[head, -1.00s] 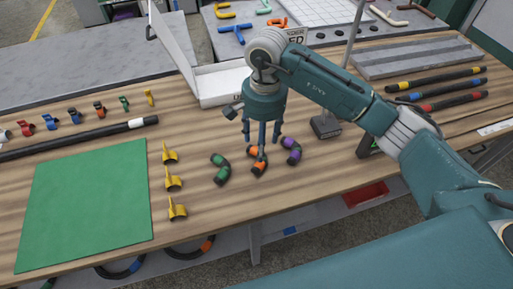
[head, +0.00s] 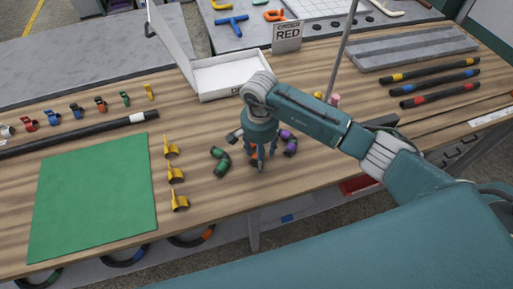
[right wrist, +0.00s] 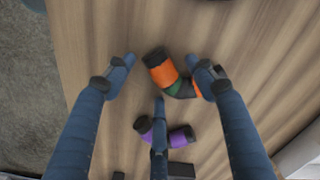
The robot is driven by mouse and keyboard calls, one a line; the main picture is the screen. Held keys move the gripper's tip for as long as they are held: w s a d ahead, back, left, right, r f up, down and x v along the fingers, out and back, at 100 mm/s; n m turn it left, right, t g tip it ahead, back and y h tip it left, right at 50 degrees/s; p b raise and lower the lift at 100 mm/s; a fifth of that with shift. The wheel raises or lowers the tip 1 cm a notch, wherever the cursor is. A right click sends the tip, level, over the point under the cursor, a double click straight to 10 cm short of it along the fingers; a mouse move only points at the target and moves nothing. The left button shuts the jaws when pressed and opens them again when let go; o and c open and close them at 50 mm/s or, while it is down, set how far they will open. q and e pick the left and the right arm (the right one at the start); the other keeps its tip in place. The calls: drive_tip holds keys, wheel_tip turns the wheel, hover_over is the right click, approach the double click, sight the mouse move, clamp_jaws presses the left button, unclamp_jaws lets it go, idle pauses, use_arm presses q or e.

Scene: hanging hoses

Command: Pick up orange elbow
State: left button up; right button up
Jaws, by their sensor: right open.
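The orange elbow (right wrist: 162,72) is a short, curved dark piece with orange bands and a dark green patch between them. In the head view it is mostly hidden behind my right gripper (head: 259,162), which points down at the table. In the right wrist view, the gripper's fingers are spread apart around the elbow, one at left, one at right and one below. The right finger overlaps the elbow's end; I cannot tell whether they touch. Nothing is held. The green elbow (head: 221,162) lies to the left, and the purple elbow (head: 289,143) to the right. My left gripper is not in view.
Yellow clips (head: 176,174) stand beside the green mat (head: 92,195). A thin pole (head: 343,52) rises behind my arm. Banded black hoses (head: 436,76) lie at right.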

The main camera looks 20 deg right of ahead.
drive_tip(key=c, duration=1.2)
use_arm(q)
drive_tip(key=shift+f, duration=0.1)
use_arm(e)
drive_tip(key=shift+r, duration=0.1)
drive_tip(key=shift+c, duration=0.2)
